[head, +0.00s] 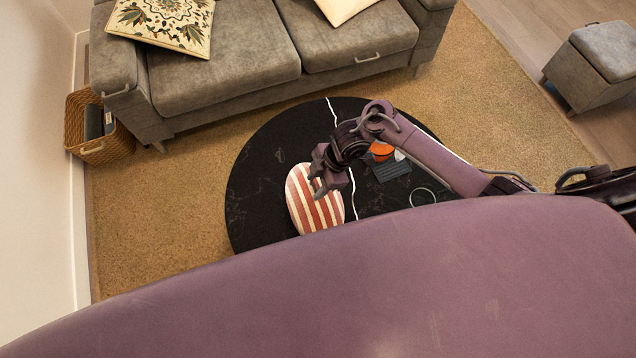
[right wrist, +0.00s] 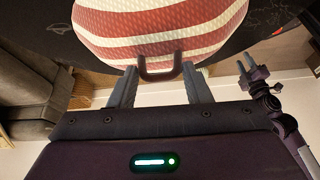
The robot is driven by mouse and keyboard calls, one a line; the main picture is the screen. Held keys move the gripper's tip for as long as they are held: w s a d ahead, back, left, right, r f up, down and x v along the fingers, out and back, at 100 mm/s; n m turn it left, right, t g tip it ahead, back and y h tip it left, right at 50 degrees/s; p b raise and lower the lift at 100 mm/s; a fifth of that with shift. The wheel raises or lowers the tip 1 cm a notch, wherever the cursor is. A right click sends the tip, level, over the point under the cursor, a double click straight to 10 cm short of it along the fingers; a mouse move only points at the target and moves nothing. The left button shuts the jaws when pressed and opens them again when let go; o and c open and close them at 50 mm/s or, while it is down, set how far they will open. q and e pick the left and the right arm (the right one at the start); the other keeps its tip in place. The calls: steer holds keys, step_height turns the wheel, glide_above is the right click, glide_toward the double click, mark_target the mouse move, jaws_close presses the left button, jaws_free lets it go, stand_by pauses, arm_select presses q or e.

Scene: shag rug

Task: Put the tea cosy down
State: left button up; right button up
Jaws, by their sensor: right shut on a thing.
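The tea cosy (head: 308,206) is a rounded dome with red and cream stripes, over the left part of the round black table (head: 258,165). My right gripper (head: 318,184) is at its upper right side. In the right wrist view the cosy (right wrist: 110,35) fills the top middle, and its dark loop handle (right wrist: 160,72) sits between the fingers of my right gripper (right wrist: 160,88), shut on it. The cosy's underside is hidden, so I cannot tell whether it touches the tabletop. A small purple arm end with prongs, apparently my left gripper (right wrist: 250,72), shows at the right there.
On the table's right part are an orange item (head: 381,152), a dark grey block (head: 392,171) and a thin ring (head: 422,196). A grey sofa (head: 222,55) stands behind, a wicker basket (head: 98,130) at left, a grey stool (head: 600,62) at right. The table's left part is bare.

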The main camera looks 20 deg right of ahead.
arm_select(q)
steer(key=shift+s+a, duration=0.1)
steer(key=shift+a, duration=0.1)
arm_select(e)
steer(key=shift+f, duration=0.15)
steer(key=o, duration=0.8)
arm_select(q)
steer(key=shift+w+a, duration=0.1)
steer(key=shift+w, duration=0.45)
arm_select(e)
steer(key=o, duration=0.5)
steer(key=shift+r, duration=0.25)
arm_select(q)
steer(key=shift+s+r+p, duration=0.15)
steer(key=shift+r+p, duration=0.3)
steer(key=shift+r, duration=0.05)
arm_select(e)
steer(key=v, duration=1.2)
steer(key=shift+f, duration=0.1)
